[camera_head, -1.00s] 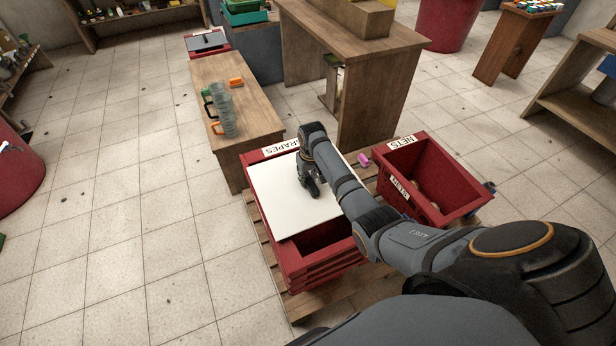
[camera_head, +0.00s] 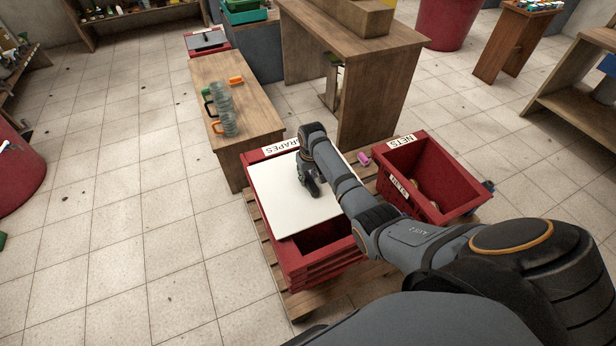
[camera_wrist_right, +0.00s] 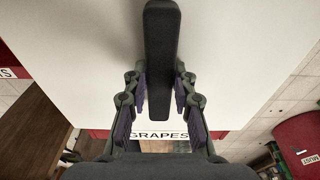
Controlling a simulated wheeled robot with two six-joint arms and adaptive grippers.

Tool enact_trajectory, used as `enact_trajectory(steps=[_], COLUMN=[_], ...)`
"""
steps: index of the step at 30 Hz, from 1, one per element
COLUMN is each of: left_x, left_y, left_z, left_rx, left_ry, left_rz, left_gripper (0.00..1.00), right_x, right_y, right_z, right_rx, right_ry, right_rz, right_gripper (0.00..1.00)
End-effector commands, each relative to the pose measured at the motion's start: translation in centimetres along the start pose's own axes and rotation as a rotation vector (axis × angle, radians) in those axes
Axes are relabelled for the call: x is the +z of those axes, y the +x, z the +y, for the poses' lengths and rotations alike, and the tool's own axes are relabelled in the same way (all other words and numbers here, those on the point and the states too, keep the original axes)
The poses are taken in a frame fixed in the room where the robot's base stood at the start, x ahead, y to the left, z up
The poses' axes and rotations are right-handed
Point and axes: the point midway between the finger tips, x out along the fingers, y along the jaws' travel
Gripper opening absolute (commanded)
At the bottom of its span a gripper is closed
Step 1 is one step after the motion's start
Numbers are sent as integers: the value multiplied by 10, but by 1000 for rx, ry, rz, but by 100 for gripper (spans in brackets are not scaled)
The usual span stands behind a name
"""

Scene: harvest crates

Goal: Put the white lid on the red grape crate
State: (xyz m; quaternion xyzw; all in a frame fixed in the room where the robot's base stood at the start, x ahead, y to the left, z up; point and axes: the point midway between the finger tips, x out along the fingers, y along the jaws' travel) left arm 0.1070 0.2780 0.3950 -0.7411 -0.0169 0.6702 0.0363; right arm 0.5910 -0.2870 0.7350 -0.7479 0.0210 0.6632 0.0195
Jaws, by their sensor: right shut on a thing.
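The white lid (camera_head: 270,197) lies flat over most of the red grape crate (camera_head: 315,268), whose label shows at its far edge. The near end of the crate is uncovered, showing its dark inside. In the head view I cannot tell whether the lid rests on the rim or is just above it. My right gripper (camera_head: 311,187) is at the lid's middle. In the right wrist view the gripper (camera_wrist_right: 159,95) is shut on the lid's black handle (camera_wrist_right: 161,45), with the white lid (camera_wrist_right: 80,50) beyond. My left gripper is not in view.
The grape crate stands on a wooden pallet (camera_head: 296,303). A wooden bench (camera_head: 255,125) with glass jars (camera_head: 224,108) stands behind. Tiled floor on the left is free.

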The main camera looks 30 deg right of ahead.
Motion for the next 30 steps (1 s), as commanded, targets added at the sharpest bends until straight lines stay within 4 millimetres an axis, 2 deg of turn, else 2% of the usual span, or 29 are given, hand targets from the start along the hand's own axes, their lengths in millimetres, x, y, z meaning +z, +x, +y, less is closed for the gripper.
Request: enact_trajectory(steps=[10, 27, 28, 30], left_x=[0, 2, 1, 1], left_y=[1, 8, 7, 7], left_z=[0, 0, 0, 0], left_rx=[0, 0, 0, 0], left_ry=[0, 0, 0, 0], left_rz=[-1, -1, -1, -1], left_gripper=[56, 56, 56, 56], right_x=[0, 1, 1, 1], right_y=[1, 14, 14, 14], right_z=[0, 0, 0, 0], right_rx=[0, 0, 0, 0], right_ry=[0, 0, 0, 0], right_rz=[2, 3, 3, 3], right_gripper=[0, 0, 28, 38])
